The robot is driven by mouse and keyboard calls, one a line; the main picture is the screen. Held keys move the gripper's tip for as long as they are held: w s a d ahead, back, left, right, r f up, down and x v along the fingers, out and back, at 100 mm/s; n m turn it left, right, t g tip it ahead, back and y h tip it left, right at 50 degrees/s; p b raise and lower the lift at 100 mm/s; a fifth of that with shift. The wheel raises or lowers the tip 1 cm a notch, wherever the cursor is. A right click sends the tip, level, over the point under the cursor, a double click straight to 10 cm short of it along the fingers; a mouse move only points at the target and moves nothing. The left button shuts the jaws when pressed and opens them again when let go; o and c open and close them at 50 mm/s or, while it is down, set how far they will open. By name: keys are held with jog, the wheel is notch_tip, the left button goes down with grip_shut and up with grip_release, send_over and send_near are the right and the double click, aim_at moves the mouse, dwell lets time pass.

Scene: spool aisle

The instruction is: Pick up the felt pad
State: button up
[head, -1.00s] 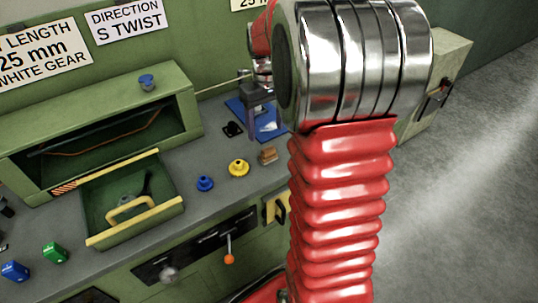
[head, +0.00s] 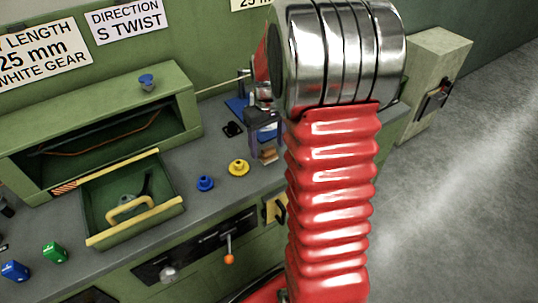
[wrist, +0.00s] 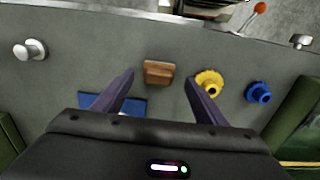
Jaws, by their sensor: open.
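A small brown block, which I take to be the felt pad (head: 268,154), rests on the grey bench top. In the wrist view the felt pad (wrist: 158,72) lies between the lines of my two fingers, close to the tip level. My gripper (wrist: 159,80) is open and empty, pointing down over the bench. In the head view my gripper (head: 265,142) is just above and around the pad, partly hiding it. I cannot tell whether the fingertips have passed down beside it.
A yellow knob (wrist: 210,82) lies close by the right finger in the wrist view, with a blue knob (wrist: 258,92) beyond. A blue mat (wrist: 120,104) lies under the left finger. A green drawer (head: 165,212) and an orange-tipped lever (head: 229,258) are at the bench front.

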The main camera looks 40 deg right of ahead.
aim_at(268, 148)
jog(key=shift+d+f, duration=0.15)
jog(key=shift+f, duration=1.65)
jog(key=shift+c, duration=0.6)
jog(key=c, duration=1)
jog(key=shift+r, duration=0.1)
notch_tip(268, 148, up, 10)
jog(key=shift+s+f, duration=0.1)
